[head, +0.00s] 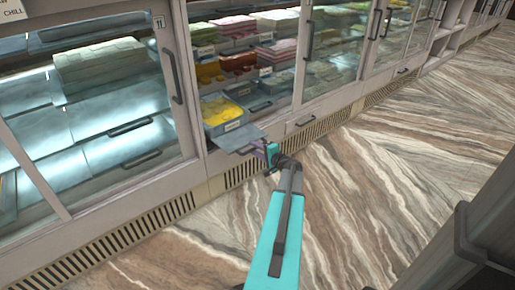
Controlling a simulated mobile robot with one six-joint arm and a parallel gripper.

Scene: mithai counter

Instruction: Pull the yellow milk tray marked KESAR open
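The tray of yellow sweets (212,130) is grey-blue and sits low in the display case. A small pale label (232,126) is on its front; its lettering is too small to read. A flat grey panel (232,141) juts out of the case front just below the tray. My gripper (262,148) is at the outer end of this panel, low over the floor and in front of the tray. Its fingers are small and dark here, and I cannot tell whether they are open or shut on the panel's edge.
Another grey tray (262,103) lies to the right of the yellow one. Glass doors with dark handles (308,40) line the counter. A vent grille (130,235) runs along its base. The marbled floor (370,180) is clear; a dark object (480,235) stands at lower right.

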